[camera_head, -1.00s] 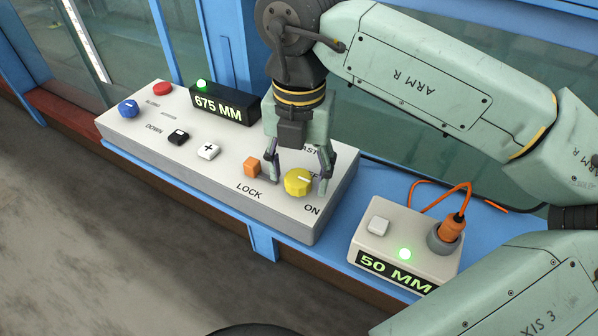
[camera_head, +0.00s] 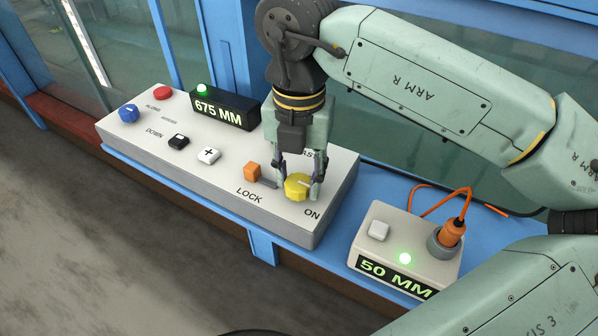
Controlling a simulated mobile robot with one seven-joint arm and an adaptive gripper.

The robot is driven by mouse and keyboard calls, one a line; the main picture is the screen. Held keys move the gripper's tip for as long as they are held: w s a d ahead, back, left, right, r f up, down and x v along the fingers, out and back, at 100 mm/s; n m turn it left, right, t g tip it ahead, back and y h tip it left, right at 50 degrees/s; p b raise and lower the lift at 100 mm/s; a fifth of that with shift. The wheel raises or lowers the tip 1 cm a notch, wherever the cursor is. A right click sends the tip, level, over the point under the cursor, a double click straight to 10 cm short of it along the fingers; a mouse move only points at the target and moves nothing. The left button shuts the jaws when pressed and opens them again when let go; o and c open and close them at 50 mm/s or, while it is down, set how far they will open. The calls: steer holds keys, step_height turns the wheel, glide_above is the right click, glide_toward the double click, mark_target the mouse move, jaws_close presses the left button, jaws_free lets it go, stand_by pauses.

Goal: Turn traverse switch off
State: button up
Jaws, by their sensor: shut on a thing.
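The yellow knob (camera_head: 297,187) sits at the right end of the white control panel (camera_head: 222,182), near the printed words LOCK and ON. I take it for the traverse switch, though its full label is hidden. My gripper (camera_head: 301,185) points down over the knob and is shut on it, one finger on each side. The white mark on the knob is partly covered by the fingers, so its exact setting is hard to read.
A small box reading 50 MM (camera_head: 378,232), with an orange plug (camera_head: 453,231), stands at right on the blue ledge.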

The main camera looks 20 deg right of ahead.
steer(key=shift+f+n+b, duration=0.1)
steer(key=shift+n+b, duration=0.3)
steer(key=shift+b, duration=0.1)
steer(key=n+b, duration=0.2)
steer(key=shift+a+f+n+b, duration=0.1)
steer(key=shift+n+b, duration=0.25)
steer(key=shift+n, duration=0.05)
steer(key=n+b, duration=0.3)
steer(key=n, duration=0.2)
steer(key=shift+a+n, duration=0.1)
steer(key=shift+n, duration=0.2)
steer(key=n, duration=0.4)
steer(key=shift+a+r, duration=0.1)
steer(key=shift+r, duration=0.1)
steer(key=n, duration=0.4)
steer(key=shift+n, duration=0.5)
steer(key=o, duration=1.2)
steer(key=shift+c, duration=0.2)
